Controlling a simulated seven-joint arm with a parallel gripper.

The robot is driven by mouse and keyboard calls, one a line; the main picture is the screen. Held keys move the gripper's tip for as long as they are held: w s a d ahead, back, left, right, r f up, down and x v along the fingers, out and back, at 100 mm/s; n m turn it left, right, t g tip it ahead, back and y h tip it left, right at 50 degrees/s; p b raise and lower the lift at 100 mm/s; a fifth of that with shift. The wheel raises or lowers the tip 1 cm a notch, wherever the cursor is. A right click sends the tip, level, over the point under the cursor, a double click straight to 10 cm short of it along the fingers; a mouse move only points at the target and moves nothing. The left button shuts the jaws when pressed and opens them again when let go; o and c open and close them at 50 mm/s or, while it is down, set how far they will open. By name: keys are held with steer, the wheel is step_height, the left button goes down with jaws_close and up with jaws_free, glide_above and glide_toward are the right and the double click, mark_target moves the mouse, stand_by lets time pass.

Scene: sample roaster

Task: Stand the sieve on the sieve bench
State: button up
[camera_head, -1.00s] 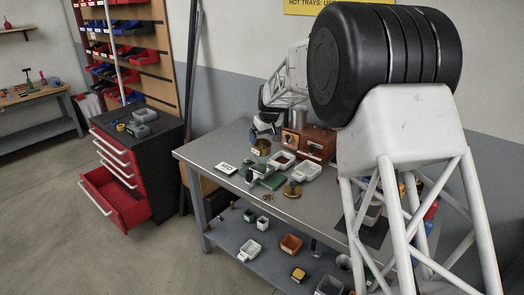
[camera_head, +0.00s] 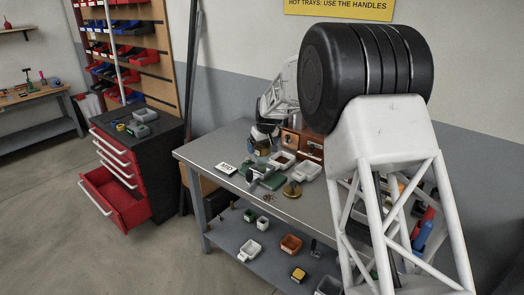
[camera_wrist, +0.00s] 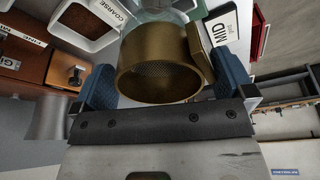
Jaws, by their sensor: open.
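The sieve (camera_wrist: 160,78) is a brass-coloured cylinder with a mesh, seen through its open end in the wrist view. It lies between the two blue fingertips of my gripper (camera_wrist: 162,76). The jaws are open, one on each side of it; I cannot tell whether either touches it. In the head view the sieve (camera_head: 263,149) is small and partly hidden below my gripper (camera_head: 265,139), over the left part of the grey table (camera_head: 215,153). No label marks a sieve bench, so I cannot tell which thing it is.
A MID card (camera_head: 227,168), a green scale-like item (camera_head: 273,181), white trays (camera_head: 307,171) and a brass round item (camera_head: 292,190) crowd the table near the sieve. A wooden drawer box (camera_head: 312,149) stands behind. A red open drawer (camera_head: 115,200) is at left.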

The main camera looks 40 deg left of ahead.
steer(key=c, duration=0.9)
steer(key=shift+c, duration=0.2)
steer(key=shift+r, duration=0.15)
steer(key=shift+r, duration=1.6)
steer(key=s+d+r, duration=0.1)
steer(key=s+d, duration=0.9)
steer(key=d, duration=0.1)
steer(key=shift+s+d+r, duration=0.3)
steer(key=shift+s+d, duration=0.05)
steer(key=shift+d, duration=0.05)
